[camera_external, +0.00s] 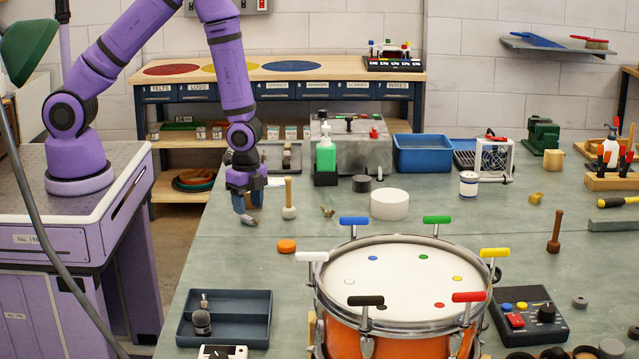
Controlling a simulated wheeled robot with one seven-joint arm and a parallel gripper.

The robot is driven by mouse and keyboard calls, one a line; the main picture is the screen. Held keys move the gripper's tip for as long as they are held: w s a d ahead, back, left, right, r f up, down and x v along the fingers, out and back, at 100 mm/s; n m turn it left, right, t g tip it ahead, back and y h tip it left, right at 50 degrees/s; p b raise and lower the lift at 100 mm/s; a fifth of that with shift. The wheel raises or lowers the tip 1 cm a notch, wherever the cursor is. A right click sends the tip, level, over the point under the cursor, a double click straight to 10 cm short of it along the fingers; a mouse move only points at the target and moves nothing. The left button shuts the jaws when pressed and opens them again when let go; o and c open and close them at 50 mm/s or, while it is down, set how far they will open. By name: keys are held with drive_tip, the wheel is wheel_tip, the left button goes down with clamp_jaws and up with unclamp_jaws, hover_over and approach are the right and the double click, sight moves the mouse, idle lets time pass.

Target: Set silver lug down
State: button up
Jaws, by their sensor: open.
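A small silver lug (249,221) with a brownish end lies on the grey-green bench (290,228), directly below and slightly right of my gripper. An orange drum (385,345) with a white head (400,283) stands at the front middle, ringed by handles in several colours.
A dark blue tray (255,328) holding a small dark tool lies in front left. A wooden-handled mallet (289,200) stands right of my gripper, an orange disc (287,246) lies in front. A white cylinder (389,204) sits further right. Bench around the lug is partly clear.

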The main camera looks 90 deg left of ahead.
wheel_tip(320, 180, up, 9)
wheel_tip(320, 180, up, 11)
drive_tip(key=n+t, duration=0.1)
drive_tip(key=n, duration=0.1)
hover_over(249, 217)
drive_tip(key=s, duration=0.2)
drive_tip(key=s+r+n+t, duration=0.1)
drive_tip(key=s+r+n, duration=0.1)
drive_tip(key=s+r, duration=0.6)
drive_tip(key=s+r+n+t, duration=0.3)
drive_tip(key=s+r+n, duration=0.2)
drive_tip(key=s+r, duration=0.8)
drive_tip(key=shift+s+a+r, duration=0.3)
drive_tip(key=shift+s, duration=0.8)
